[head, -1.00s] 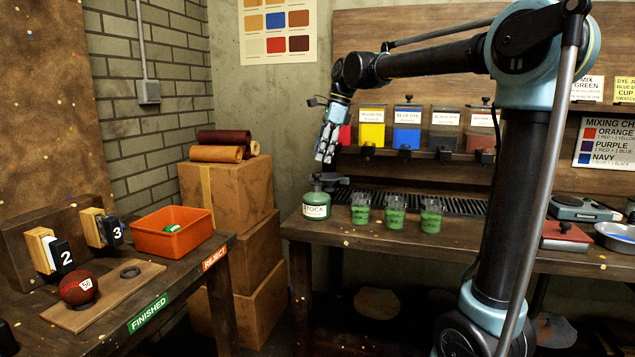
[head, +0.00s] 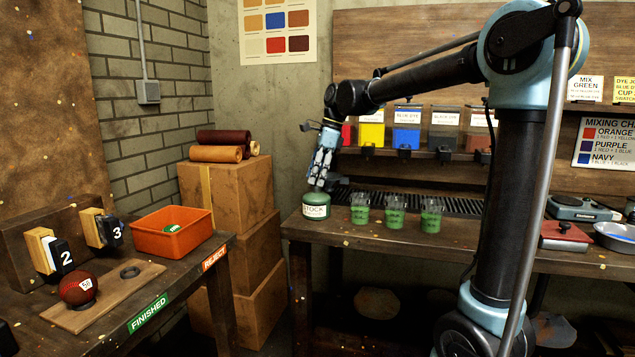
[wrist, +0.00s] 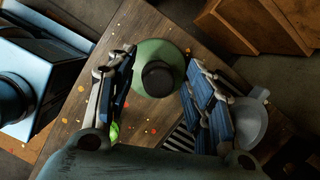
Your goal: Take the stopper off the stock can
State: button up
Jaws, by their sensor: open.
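The stock can (head: 316,206) is a green can with a white STOCK label, upright at the left end of the back bench. Its dark round stopper (wrist: 158,78) shows from above in the wrist view, seated on the green can top (wrist: 166,52). My gripper (head: 320,184) points down right over the can in the head view and hides the stopper there. In the wrist view my gripper (wrist: 160,88) is open, with one finger on each side of the stopper and a gap between them and it. I cannot tell the exact height of the fingertips.
Several cups of green liquid (head: 394,212) stand right of the can. A grey round object (wrist: 248,122) lies beside the right finger. Dye bins (head: 407,130) line the shelf behind. Stacked boxes (head: 232,205) stand left of the bench (head: 350,233).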

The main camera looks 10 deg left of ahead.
jog(key=c, duration=0.8)
